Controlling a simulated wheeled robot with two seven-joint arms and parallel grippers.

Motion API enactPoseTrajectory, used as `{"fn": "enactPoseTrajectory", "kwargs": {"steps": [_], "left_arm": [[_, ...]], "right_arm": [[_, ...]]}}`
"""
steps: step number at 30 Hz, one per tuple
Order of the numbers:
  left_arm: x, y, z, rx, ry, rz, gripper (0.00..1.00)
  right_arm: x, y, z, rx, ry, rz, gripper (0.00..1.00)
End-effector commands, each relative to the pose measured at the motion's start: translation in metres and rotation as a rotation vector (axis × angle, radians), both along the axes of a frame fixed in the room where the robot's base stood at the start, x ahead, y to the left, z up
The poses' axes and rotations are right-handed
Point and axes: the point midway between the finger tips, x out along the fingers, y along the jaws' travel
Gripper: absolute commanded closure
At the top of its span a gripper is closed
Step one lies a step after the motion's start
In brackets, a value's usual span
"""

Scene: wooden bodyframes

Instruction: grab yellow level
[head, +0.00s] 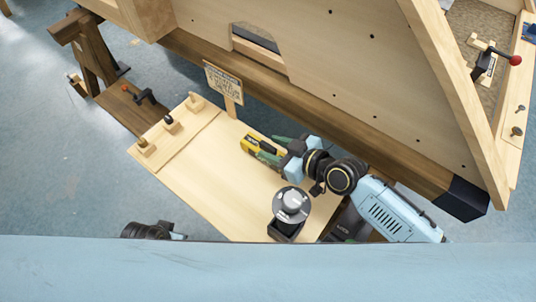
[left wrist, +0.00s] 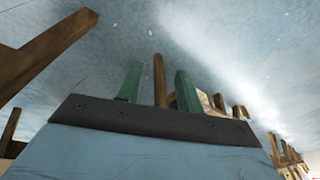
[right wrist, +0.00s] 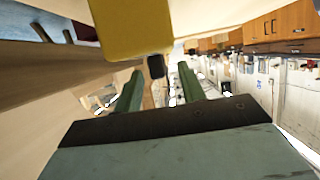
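The yellow level (head: 249,144) is on the light wooden board, with dark parts along it. My right gripper (head: 275,149) reaches it from the right; its green fingers are beside and over the level's right part. In the right wrist view, a large yellow piece (right wrist: 130,28) fills the top, above the parted fingers of the right gripper (right wrist: 160,88). That gripper is open; contact cannot be told. My left gripper (left wrist: 157,85) is open and empty in the left wrist view; only a dark part of its arm shows at the lower left of the head view.
The board (head: 205,190) also holds a grey round-topped device (head: 291,205) at the front and small wooden-based items (head: 171,124) at the left. A sign (head: 223,84) stands at the back edge. A large wooden frame (head: 350,60) rises behind. The board's middle is clear.

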Motion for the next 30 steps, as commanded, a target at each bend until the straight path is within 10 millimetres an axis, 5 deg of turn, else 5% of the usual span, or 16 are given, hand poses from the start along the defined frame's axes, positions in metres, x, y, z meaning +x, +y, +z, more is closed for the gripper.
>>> {"fn": "enactPoseTrajectory", "kwargs": {"steps": [14,23,30], "left_arm": [[0.004,-0.009,0.017,-0.012,-0.009,0.000,0.64],[0.004,-0.009,0.017,-0.012,-0.010,-0.001,0.64],[0.004,-0.009,0.017,-0.012,-0.010,-0.001,0.64]], "right_arm": [[0.013,0.017,-0.009,-0.002,0.000,-0.001,0.60],[0.013,0.017,-0.009,-0.001,0.000,-0.001,0.99],[0.013,0.017,-0.008,0.001,-0.001,-0.001,1.00]]}}
